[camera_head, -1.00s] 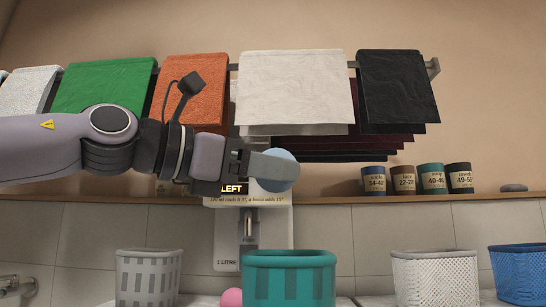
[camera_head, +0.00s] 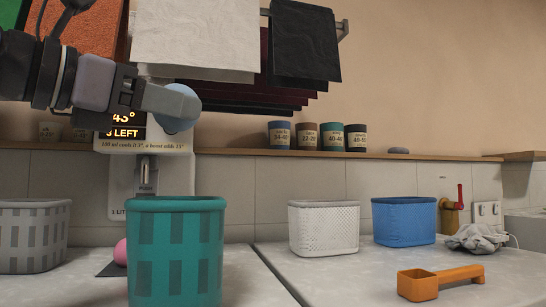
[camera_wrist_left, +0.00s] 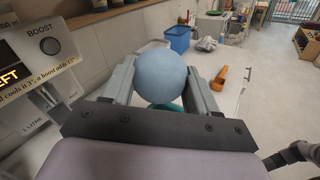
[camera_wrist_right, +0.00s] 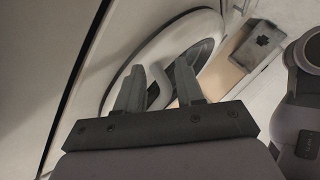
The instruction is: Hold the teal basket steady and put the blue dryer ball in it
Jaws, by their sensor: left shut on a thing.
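The blue dryer ball (camera_head: 178,107) is held up in the air by my left gripper (camera_head: 172,103). In the left wrist view the ball (camera_wrist_left: 161,78) sits between the two fingers of my left gripper (camera_wrist_left: 161,82). The teal basket (camera_head: 176,250) stands upright on the counter, below the ball in the head view. Only a sliver of teal shows behind the ball in the left wrist view. My right gripper (camera_wrist_right: 158,80) shows only in its own wrist view, with its fingers apart and nothing between them. It is away from the basket.
A grey basket (camera_head: 35,238), a white basket (camera_head: 324,228) and a blue basket (camera_head: 404,221) stand on the counter. A pink ball (camera_head: 121,252) is beside the teal basket. An orange scoop (camera_head: 440,279) and a grey cloth (camera_head: 477,238) lie at right. A dispenser (camera_head: 122,205) stands behind.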

